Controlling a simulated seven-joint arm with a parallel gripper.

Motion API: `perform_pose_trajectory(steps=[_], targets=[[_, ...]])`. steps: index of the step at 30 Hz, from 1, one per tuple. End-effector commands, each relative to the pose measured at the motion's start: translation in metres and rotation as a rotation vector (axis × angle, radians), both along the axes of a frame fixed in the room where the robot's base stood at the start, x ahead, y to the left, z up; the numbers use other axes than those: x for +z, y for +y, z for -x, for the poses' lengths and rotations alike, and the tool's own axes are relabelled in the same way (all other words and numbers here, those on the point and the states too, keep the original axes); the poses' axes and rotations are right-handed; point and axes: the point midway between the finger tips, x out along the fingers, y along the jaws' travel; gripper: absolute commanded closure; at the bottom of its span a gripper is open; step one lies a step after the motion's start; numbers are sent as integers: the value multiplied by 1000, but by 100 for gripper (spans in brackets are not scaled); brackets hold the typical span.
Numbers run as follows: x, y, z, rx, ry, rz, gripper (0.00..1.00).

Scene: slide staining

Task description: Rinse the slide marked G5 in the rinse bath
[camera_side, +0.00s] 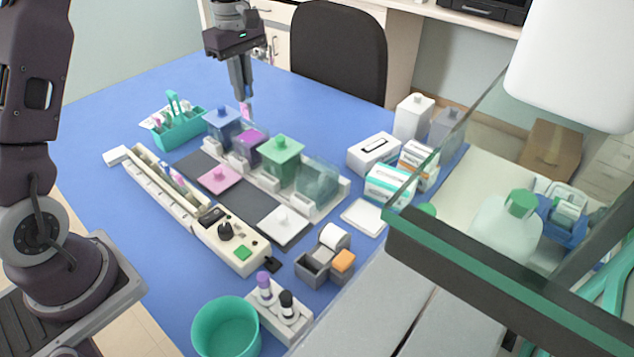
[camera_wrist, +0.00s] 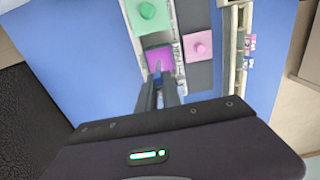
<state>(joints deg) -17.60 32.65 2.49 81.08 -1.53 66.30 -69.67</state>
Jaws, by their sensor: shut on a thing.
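My gripper (camera_side: 244,97) is shut on a slide (camera_side: 246,110) with a pink end, held upright above the row of baths, near the blue-lidded and purple ones. Its mark cannot be read. In the wrist view, my fingers (camera_wrist: 159,82) point toward the open purple bath (camera_wrist: 157,57). The row also holds a blue-lidded bath (camera_side: 223,129), a green-lidded bath (camera_side: 282,161) and a clear, lidless bath (camera_side: 318,182). No label tells which is the rinse bath; the clear one looks like water.
A pink lid (camera_side: 219,179) and a white lid (camera_side: 283,222) lie on the dark mat (camera_side: 243,203). A teal slide rack (camera_side: 180,127) stands left of the row. A long tray (camera_side: 170,187), boxes (camera_side: 374,154) and a teal bin (camera_side: 226,325) surround the work. The far-left blue table is clear.

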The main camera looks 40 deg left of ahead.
Motion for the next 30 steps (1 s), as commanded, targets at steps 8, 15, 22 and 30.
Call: perform_pose_trajectory(steps=[8,15,22,30], targets=[[0,0,0,0,0,0,100],[6,0,0,0,-1,0,100],[49,0,-1,0,-5,-3,100],[50,-54,-9,-6,1,-1,100]])
